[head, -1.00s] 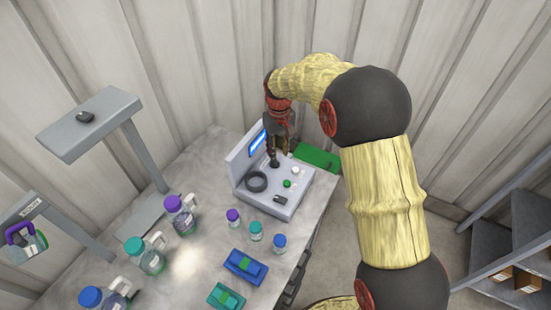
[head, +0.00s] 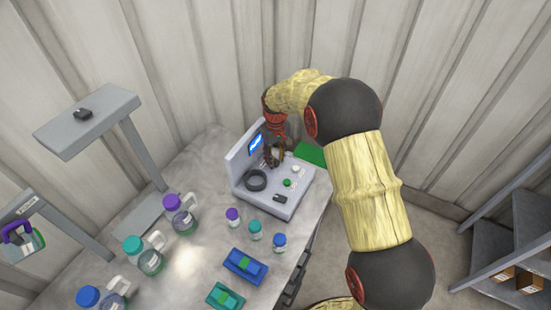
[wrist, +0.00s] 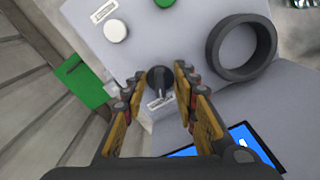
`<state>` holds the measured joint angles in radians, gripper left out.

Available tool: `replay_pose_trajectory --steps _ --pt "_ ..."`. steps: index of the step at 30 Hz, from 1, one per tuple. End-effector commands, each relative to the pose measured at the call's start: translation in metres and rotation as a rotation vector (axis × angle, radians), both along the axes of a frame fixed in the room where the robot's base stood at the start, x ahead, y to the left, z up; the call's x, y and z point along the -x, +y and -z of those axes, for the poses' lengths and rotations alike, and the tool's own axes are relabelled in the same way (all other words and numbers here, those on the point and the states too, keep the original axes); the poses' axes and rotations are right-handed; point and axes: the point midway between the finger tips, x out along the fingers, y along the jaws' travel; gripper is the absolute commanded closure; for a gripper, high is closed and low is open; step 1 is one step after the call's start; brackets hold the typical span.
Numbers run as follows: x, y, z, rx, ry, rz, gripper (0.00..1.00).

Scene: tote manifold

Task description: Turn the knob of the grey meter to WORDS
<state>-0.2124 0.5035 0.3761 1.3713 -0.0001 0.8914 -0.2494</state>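The grey meter (head: 262,199) stands on the bench with a lit blue screen (head: 256,142) on its upright back panel. Its black knob (wrist: 160,80) shows in the wrist view, with a small white label just below it that is too small to read. My gripper (wrist: 158,73) is open, with one finger on each side of the knob. The right finger is very close to the knob; a small gap shows on the left. In the head view my gripper (head: 273,157) is low over the back of the meter and hides the knob.
The meter also carries a black ring (wrist: 241,46), a white button (wrist: 115,30) and a green button (head: 287,183). Bottles, small vials and blue and green holders stand on the bench to the front and left.

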Motion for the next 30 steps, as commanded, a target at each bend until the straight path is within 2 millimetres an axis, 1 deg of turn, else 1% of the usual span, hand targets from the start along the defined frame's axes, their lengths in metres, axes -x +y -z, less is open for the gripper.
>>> replay_pose_trajectory --steps 5,20,30 --pt "-0.0001 0.0000 -0.0002 0.000 0.000 0.000 0.71" --pt "-0.0002 0.0001 -0.0005 0.000 -0.001 0.000 0.99" --pt "-0.0002 0.0001 -0.0006 0.000 -0.001 0.000 1.00"
